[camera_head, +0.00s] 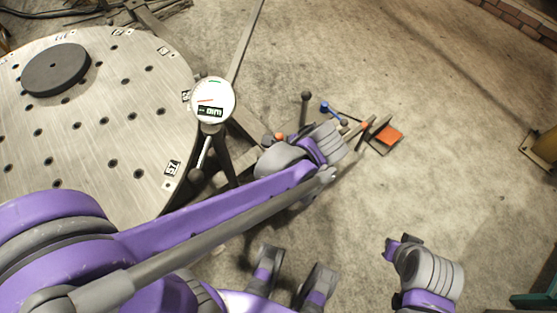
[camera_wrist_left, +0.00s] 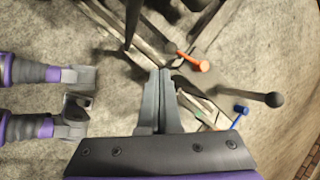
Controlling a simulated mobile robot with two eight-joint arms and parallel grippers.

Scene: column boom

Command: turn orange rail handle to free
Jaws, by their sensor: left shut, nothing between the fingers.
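The orange-ended rail handle (camera_wrist_left: 190,60) shows in the left wrist view, right of and beyond my fingertips. Its round orange end (camera_head: 280,137) shows beside my left wrist in the head view; the rest is hidden there. My left gripper (camera_wrist_left: 166,74) is shut and empty, fingers together, pointing towards the dark rail (camera_wrist_left: 135,40). The handle appears apart from the fingers. In the head view my left wrist covers the fingers. Part of my right arm is at the lower right of the head view; I cannot make out its gripper.
A blue-ended handle (camera_wrist_left: 240,113) and a black ball-knob lever (camera_wrist_left: 265,98) stand close right of my fingers. The floor to the right is mostly open.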

